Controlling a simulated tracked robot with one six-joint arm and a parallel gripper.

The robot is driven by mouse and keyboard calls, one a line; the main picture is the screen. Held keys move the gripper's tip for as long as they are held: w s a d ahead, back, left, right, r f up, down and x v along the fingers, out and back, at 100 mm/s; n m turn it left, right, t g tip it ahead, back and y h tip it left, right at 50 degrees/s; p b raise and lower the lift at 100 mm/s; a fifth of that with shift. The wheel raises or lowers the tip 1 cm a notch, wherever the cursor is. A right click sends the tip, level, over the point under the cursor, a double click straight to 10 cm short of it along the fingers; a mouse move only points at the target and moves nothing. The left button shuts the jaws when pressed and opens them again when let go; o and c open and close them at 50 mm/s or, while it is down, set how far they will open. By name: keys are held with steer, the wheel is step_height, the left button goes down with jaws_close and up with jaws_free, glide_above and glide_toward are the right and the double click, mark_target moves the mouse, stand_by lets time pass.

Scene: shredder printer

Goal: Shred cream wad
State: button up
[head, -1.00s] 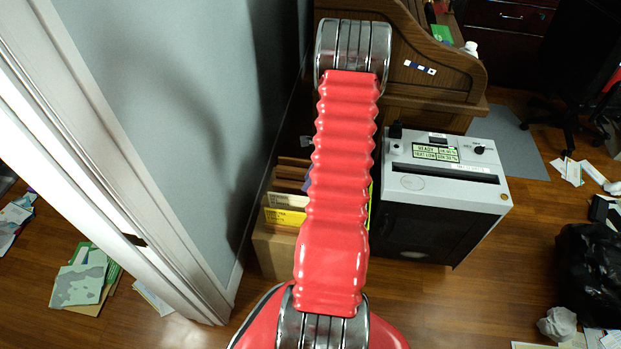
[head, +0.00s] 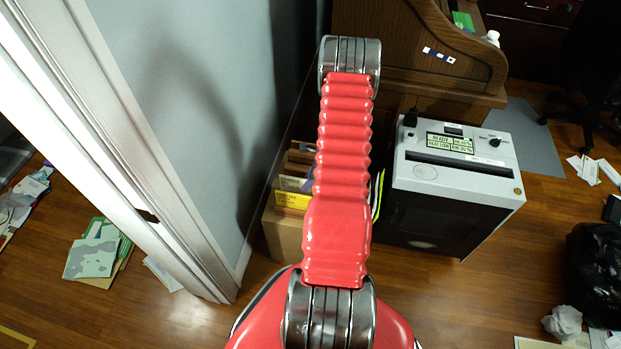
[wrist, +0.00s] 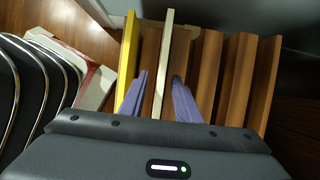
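A crumpled pale paper wad (head: 562,321) lies on the floor at the lower right in the head view; I cannot tell whether it is the cream one. The shredder (head: 458,183), grey-topped with a dark front, a lit display and a long slot, stands right of my arm. My gripper (wrist: 160,80) shows two purple fingers spread apart in the wrist view, above a box of upright files. A cream file edge (wrist: 164,60) runs between the fingers in the picture; I see no grip on it. In the head view my arm mostly hides the gripper.
The file box (head: 282,232) stands between the wall and the shredder. A wooden desk (head: 400,60) is behind. A black bag (head: 595,265) is at the right edge. A door frame (head: 150,170) is at left, with papers (head: 95,250) beyond. Floor before the shredder is clear.

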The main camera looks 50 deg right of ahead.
steer(key=shift+f, duration=0.15)
jaws_close()
stand_by(0.4)
steer(key=shift+w+r, duration=0.15)
steer(key=shift+r, duration=0.9)
step_height(320, 180, up, 10)
steer(key=shift+r, duration=0.25)
stand_by(1.0)
